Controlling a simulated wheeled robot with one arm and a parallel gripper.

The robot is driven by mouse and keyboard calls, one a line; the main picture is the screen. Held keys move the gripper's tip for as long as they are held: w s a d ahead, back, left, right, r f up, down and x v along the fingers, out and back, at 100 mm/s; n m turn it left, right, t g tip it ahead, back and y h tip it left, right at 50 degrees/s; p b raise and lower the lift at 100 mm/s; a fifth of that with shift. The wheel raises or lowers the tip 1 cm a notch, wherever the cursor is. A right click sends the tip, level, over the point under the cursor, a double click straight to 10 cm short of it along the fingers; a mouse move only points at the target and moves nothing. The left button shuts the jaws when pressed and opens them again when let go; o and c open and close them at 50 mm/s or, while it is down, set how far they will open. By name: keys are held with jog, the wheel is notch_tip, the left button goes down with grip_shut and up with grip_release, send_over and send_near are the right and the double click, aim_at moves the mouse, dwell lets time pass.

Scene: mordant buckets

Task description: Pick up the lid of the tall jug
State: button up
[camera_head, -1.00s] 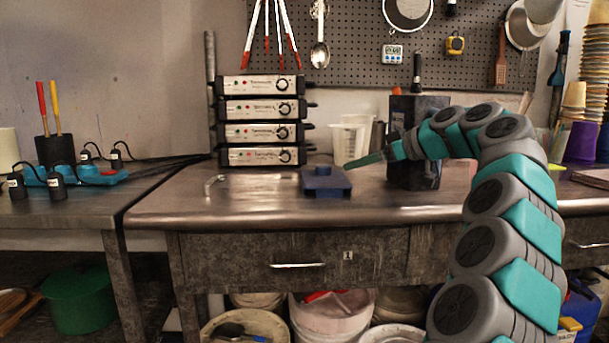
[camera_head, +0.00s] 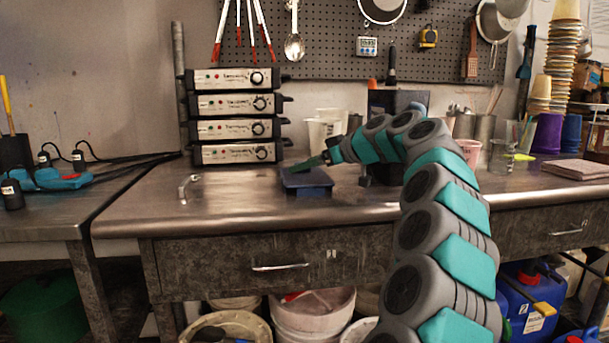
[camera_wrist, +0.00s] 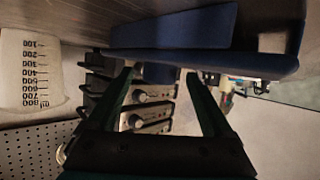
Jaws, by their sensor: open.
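A blue lid-like piece (camera_head: 306,183), a flat slab, lies on the metal bench; I take it for the lid. In the wrist view its blue slab (camera_wrist: 200,62) fills the upper middle, and its short knob (camera_wrist: 158,74) shows between my fingertips. My gripper (camera_head: 296,169) is open, with its fingers over the slab. In the wrist view my gripper (camera_wrist: 160,76) has one finger on each side of the knob; I cannot tell whether they touch it. A tall dark vessel (camera_head: 397,100), perhaps the tall jug, stands behind my arm, which partly hides it.
Stacked white-fronted units (camera_head: 235,115) stand behind the slab to the left. A white measuring beaker (camera_head: 318,132) stands behind it; a graduated beaker (camera_wrist: 30,75) also shows in the wrist view. The bench (camera_head: 230,205) is mostly clear in front and left, apart from a small metal hook-like piece (camera_head: 187,186).

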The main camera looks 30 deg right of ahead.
jog(key=shift+w+a, duration=0.1)
jog(key=shift+w, duration=0.05)
grip_shut()
dwell(0.6)
